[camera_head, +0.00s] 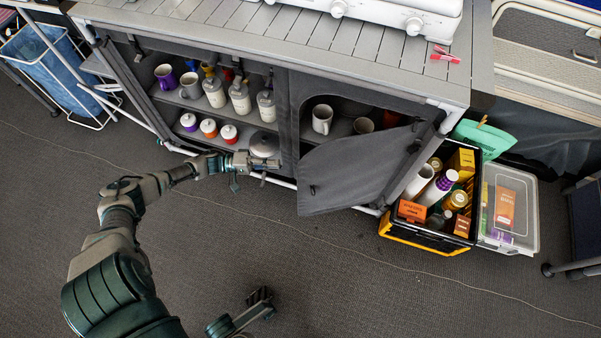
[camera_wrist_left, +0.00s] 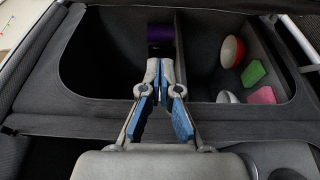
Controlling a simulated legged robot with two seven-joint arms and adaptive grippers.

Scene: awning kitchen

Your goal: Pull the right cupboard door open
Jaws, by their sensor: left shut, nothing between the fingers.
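The right cupboard door (camera_head: 355,178) is a dark grey fabric panel. In the head view it stands swung outward, its free edge away from the cabinet (camera_head: 293,105), and the right compartment shows behind it. My left gripper (camera_head: 278,164) is in front of the cabinet, left of the door and apart from it. In the left wrist view the blue-padded fingers of this gripper (camera_wrist_left: 160,66) meet at their tips with nothing between them. The door cannot be made out clearly in the wrist view.
The left compartment holds several bottles (camera_head: 240,97), a purple mug (camera_head: 165,77) and a pot (camera_head: 264,146). A white mug (camera_head: 322,119) stands behind the door. A black-and-yellow crate (camera_head: 400,235) of groceries stands right of the door. The floor in front is clear.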

